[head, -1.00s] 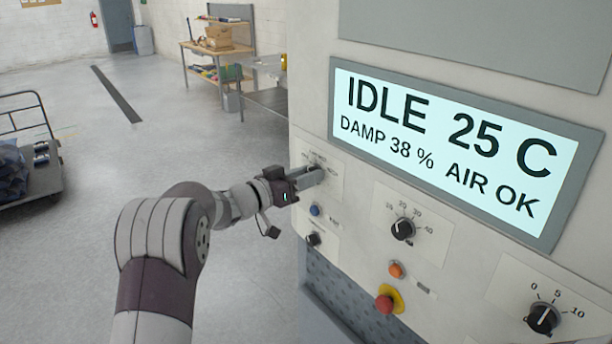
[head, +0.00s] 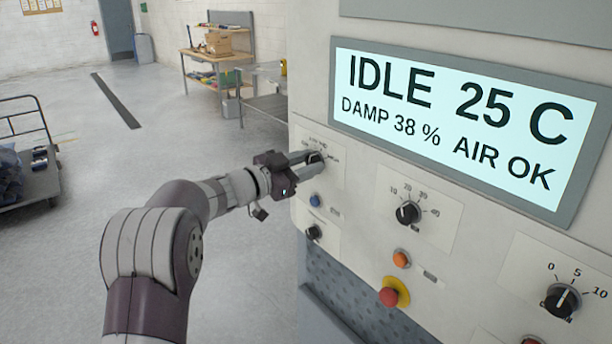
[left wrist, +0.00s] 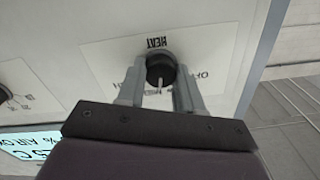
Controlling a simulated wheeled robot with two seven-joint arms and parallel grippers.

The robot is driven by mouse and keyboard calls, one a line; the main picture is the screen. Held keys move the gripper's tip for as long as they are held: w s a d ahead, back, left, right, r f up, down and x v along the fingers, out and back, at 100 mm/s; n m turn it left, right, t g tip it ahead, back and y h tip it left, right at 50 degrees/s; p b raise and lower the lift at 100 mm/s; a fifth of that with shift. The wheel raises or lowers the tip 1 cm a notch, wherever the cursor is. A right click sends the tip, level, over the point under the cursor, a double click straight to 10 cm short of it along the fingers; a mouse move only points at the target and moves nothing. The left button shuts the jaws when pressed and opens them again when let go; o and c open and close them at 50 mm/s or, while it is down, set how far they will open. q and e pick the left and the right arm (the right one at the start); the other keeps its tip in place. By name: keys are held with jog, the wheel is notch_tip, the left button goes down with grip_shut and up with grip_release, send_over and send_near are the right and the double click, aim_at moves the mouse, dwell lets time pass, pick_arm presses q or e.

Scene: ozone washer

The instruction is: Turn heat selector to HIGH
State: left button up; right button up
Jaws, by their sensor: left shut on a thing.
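The heat selector is a black round knob (head: 315,157) on a white label plate at the upper left of the machine's control panel. In the left wrist view the knob (left wrist: 160,68) sits between the two grey fingers, below the upside-down word HEAT. A white pointer line shows on it, aimed at the gripper. The scale lettering is partly hidden by the fingers, so I cannot tell the setting. My left gripper (head: 311,162) is shut on the knob; its fingers also show in the left wrist view (left wrist: 155,88). My right gripper is not in view.
A blue button (head: 316,200) and a small black knob (head: 313,232) lie below the selector. A 10–40 dial (head: 408,213), an orange button (head: 401,259) and a red stop button (head: 389,296) are to the right. The display (head: 460,125) reads IDLE.

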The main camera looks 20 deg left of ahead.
pick_arm(q)
jog(key=shift+f+m+b, duration=0.15)
jog(key=shift+m+b, duration=1.8)
jog(key=shift+m, duration=0.55)
jog(key=shift+f+m+b, duration=0.1)
jog(key=shift+m+b, duration=1.85)
jog(key=shift+m, duration=0.55)
jog(key=o, duration=1)
jog(key=shift+o, duration=0.2)
jog(key=shift+s+r, duration=0.1)
